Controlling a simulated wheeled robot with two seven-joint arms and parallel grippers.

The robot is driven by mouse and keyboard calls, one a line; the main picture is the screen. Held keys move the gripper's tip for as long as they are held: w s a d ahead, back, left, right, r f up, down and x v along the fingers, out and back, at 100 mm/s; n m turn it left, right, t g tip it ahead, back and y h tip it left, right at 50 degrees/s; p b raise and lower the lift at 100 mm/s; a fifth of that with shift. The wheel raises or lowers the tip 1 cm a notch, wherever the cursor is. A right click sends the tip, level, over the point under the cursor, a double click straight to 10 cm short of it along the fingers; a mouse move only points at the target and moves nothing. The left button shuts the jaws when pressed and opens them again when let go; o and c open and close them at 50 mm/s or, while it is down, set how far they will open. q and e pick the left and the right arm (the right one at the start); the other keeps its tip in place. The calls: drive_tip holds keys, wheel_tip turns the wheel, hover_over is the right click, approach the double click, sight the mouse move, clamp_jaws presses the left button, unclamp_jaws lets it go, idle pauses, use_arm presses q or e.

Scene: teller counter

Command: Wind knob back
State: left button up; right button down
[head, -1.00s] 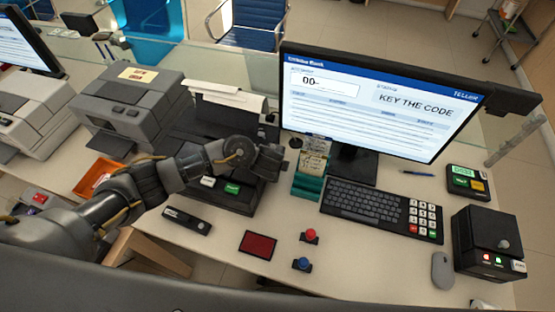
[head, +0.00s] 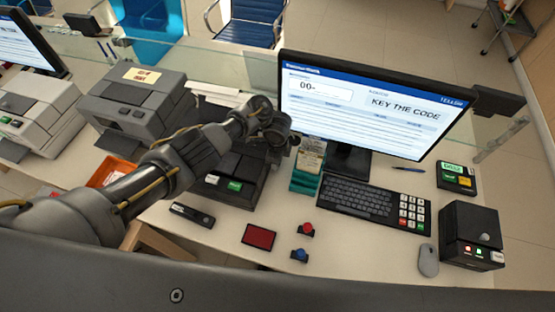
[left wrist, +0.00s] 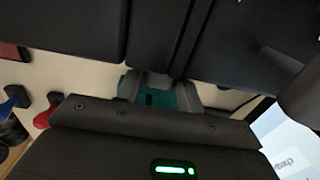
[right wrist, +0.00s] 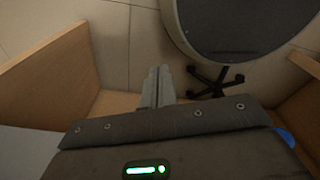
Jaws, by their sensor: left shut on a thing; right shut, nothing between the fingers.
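My left gripper (head: 284,138) is at the right side of the black printer (head: 243,172), beside the monitor's lower left corner. My right gripper (right wrist: 158,86) is shut and empty, low over the floor in the right wrist view, and out of the head view. The monitor (head: 375,108) reads "KEY THE CODE" and "00-".
A teal card holder (head: 305,182) stands just right of the hand. A grey printer (head: 135,103) stands left. A desk panel (right wrist: 50,80) and chair (right wrist: 230,25) flank my right gripper.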

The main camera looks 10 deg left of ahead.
use_arm(q)
drive_tip(key=shift+f, duration=0.1)
idle(0.3)
drive_tip(key=o, duration=1)
wheel_tip(320, 180, up, 6)
drive_tip(key=shift+s+f+p, duration=0.1)
drive_tip(key=shift+p, duration=0.5)
drive_tip(key=shift+w+d+r, duration=0.15)
drive_tip(key=shift+r, duration=0.25)
drive_tip(key=shift+w+d+r, duration=0.1)
drive_tip(key=shift+d+r, duration=0.05)
drive_tip(key=shift+r, duration=0.25)
drive_tip(key=shift+s+a+r, duration=0.2)
drive_tip(key=shift+r, duration=0.95)
drive_tip(key=shift+s+r, duration=0.2)
drive_tip(key=shift+r, duration=0.4)
